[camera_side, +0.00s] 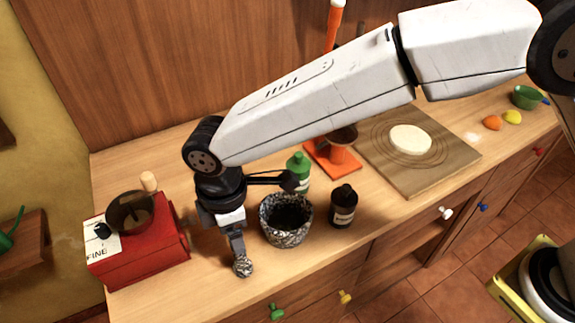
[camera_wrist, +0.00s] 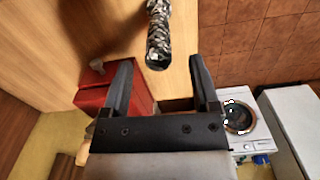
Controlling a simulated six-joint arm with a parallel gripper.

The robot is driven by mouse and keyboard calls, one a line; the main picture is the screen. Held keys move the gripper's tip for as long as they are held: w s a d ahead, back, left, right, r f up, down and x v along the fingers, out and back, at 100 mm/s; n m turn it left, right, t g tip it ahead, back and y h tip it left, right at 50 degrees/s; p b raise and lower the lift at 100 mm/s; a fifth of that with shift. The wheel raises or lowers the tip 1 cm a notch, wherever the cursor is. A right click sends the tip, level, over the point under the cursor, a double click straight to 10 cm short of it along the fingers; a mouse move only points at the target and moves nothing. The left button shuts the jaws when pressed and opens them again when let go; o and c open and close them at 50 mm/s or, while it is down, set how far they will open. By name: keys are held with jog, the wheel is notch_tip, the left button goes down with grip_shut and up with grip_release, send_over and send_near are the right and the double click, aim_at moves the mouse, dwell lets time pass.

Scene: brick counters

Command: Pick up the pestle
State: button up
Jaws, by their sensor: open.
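The pestle (camera_side: 242,267) is grey speckled stone and shows as a rounded end on the wooden counter near its front edge. My gripper (camera_side: 238,252) points down directly over it in the side view and hides the rest of it. In the wrist view the pestle (camera_wrist: 158,35) is a speckled rod with a dark end, lying just beyond the gap between my open fingers (camera_wrist: 160,65). The fingers do not visibly touch it. The matching speckled mortar (camera_side: 284,237) stands upright to the right of my gripper.
A red grinder (camera_side: 150,252) stands to the left, also visible in the wrist view (camera_wrist: 93,94). A dark brown bottle (camera_side: 343,207) and a green bottle (camera_side: 300,168) stand near the mortar. A wooden board (camera_side: 440,170) with pale dough (camera_side: 410,139) lies further right.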

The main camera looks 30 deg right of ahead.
jog(key=shift+f, duration=0.15)
send_over(243, 267)
jog(key=w, duration=0.1)
jog(key=shift+d+f, duration=0.1)
jog(key=shift+f, duration=2.4)
jog(key=shift+w+r, duration=0.1)
grip_shut()
